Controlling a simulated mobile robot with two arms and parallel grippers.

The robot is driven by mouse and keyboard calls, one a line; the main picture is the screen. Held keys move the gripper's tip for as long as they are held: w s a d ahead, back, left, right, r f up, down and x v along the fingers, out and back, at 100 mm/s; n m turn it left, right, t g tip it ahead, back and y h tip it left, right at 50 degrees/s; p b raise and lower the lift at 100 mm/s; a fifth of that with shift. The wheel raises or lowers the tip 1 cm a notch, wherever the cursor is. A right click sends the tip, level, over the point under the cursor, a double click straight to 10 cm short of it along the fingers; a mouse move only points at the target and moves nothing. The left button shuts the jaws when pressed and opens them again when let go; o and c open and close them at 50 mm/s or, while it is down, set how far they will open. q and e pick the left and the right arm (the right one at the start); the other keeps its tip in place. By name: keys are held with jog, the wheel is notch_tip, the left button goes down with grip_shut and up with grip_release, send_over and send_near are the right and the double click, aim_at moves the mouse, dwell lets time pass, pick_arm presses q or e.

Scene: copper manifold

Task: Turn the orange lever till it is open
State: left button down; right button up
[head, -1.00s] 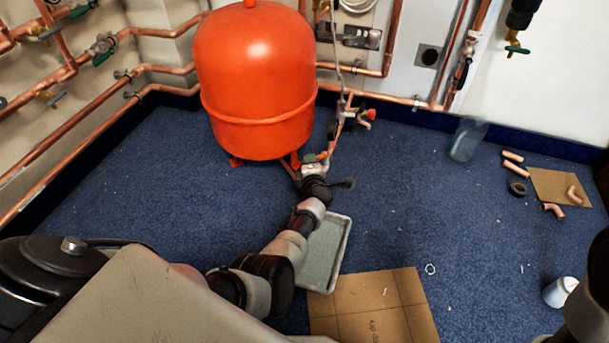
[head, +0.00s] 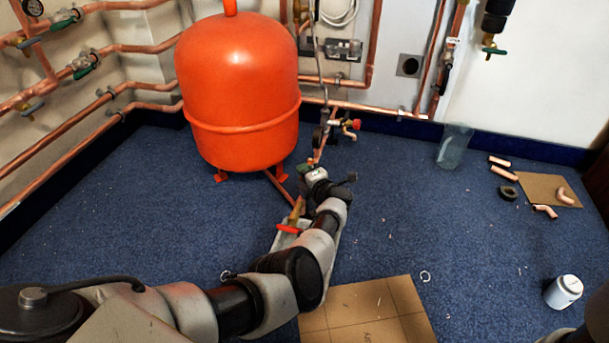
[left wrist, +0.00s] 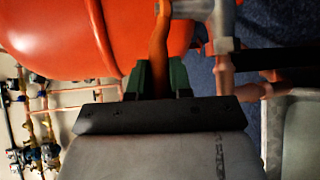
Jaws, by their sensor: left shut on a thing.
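The orange lever (left wrist: 159,48) runs up from between my fingers in the left wrist view to a grey metal valve body (left wrist: 221,25) with copper pipe below it. My left gripper (left wrist: 160,76) has dark green fingers closed on both sides of the lever. In the head view my left gripper (head: 304,168) is at the pipework just right of the big orange tank's foot. There the gripper and wrist hide most of the lever, so its angle is hard to tell. My right gripper is not in view.
The orange tank (head: 240,85) stands close on the left of the gripper. A red handle (head: 288,228) shows beside my arm. A grey tray (left wrist: 298,140) lies to the right.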

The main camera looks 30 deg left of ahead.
pick_arm(q)
jog(key=shift+f, duration=0.1)
jog(key=c, duration=1)
grip_release()
jog(key=shift+c, duration=0.2)
